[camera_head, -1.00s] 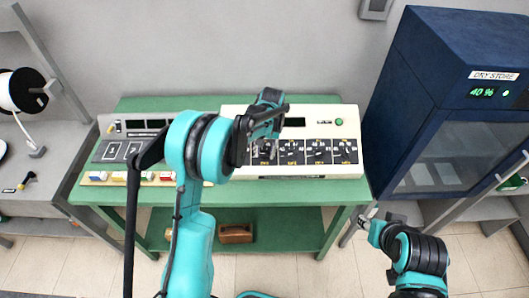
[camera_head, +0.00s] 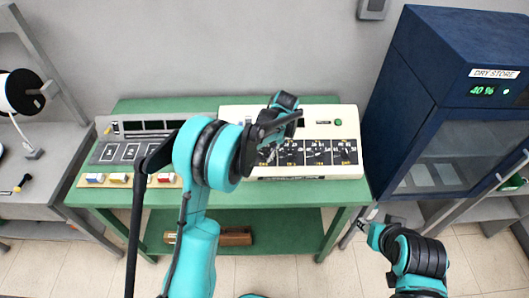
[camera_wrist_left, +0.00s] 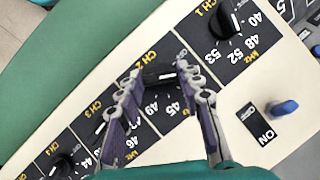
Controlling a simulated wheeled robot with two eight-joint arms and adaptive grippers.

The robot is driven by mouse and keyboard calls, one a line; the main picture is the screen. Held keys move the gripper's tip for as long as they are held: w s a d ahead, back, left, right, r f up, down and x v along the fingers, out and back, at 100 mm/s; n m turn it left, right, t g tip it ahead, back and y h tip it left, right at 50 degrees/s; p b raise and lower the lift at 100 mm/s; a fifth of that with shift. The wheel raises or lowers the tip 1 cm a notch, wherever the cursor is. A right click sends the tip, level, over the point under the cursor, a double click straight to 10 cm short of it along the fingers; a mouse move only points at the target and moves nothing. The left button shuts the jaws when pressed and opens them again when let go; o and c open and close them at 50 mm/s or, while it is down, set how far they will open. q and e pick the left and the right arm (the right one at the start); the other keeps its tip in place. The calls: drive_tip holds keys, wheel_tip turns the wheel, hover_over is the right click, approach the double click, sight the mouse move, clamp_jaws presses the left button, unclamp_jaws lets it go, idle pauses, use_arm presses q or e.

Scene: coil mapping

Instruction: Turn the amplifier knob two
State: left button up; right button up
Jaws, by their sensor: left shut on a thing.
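The amplifier is a cream box (camera_head: 345,115) on the green bench, with a row of black channel panels. In the left wrist view the black CH 2 knob (camera_wrist_left: 158,76) sits between the fingers of my left gripper (camera_wrist_left: 157,70), which is shut on it. The dial numbers around the knob are partly covered by the fingers. In the head view my left gripper (camera_head: 272,132) hides the left channels of the amplifier. My right gripper (camera_head: 371,222) is low at the right, away from the amplifier; its jaws are too small to read.
A blue toggle switch (camera_wrist_left: 285,107) stands by an ON label. A grey device (camera_head: 120,150) is left on the bench (camera_head: 200,105); a blue dry-store cabinet (camera_head: 420,90) stands right.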

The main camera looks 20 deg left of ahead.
use_arm(q)
drive_tip(key=o, duration=1.2)
drive_tip(key=shift+c, duration=0.2)
drive_tip(key=v, duration=1.2)
drive_tip(key=shift+s, duration=0.1)
